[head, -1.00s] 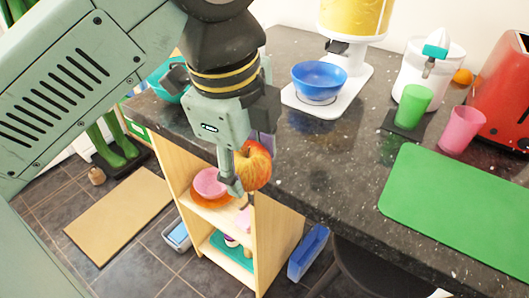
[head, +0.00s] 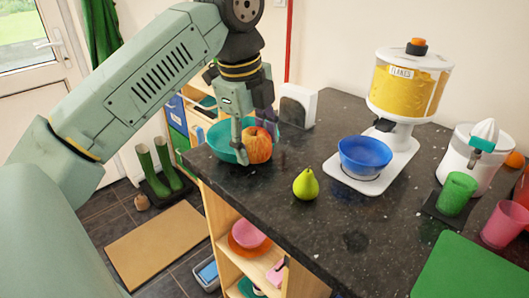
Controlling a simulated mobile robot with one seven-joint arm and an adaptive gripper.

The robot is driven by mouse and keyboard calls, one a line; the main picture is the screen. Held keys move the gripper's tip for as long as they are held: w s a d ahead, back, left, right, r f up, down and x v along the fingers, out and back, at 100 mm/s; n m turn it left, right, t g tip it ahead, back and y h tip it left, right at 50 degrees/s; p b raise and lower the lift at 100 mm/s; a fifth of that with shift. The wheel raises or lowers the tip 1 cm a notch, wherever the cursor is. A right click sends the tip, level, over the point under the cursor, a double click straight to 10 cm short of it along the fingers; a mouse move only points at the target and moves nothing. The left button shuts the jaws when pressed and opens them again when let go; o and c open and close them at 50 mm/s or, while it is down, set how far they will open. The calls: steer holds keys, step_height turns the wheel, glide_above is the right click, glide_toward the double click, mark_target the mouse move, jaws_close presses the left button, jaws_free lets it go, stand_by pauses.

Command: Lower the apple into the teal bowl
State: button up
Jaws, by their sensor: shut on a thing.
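The apple (head: 257,147), red and yellow, is held in my gripper (head: 256,140) in the head view. My gripper points down and is shut on it. The teal bowl (head: 222,143) stands near the left corner of the dark granite counter. The apple appears in front of the bowl's right side and covers part of its rim. I cannot tell how high the apple is above the counter or whether it touches the bowl. My gripper's fingers also hide part of the bowl.
A green pear (head: 306,184) lies on the counter right of the apple. A blue bowl (head: 365,155) sits on the white base of a flakes dispenser (head: 410,85). A white box-like object (head: 298,106) stands behind my gripper. Bare counter (head: 345,225) lies in front of the pear.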

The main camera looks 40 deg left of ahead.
steer(key=w+a+p, duration=0.1)
steer(key=w+a, duration=0.4)
steer(key=a, duration=0.4)
steer(key=w+a+p, duration=0.2)
steer(key=w+a, duration=0.3)
steer(key=a, duration=0.4)
steer(key=shift+a+f, duration=0.2)
steer(key=shift+f, duration=0.1)
steer(key=shift+f, duration=0.15)
steer(key=shift+f+b, duration=1.7)
steer(key=shift+f, duration=0.9)
steer(key=shift+f+b, duration=0.85)
steer(key=shift+f, duration=0.35)
steer(key=o, duration=1.3)
steer(key=shift+s+r, duration=0.1)
steer(key=shift+r, duration=0.05)
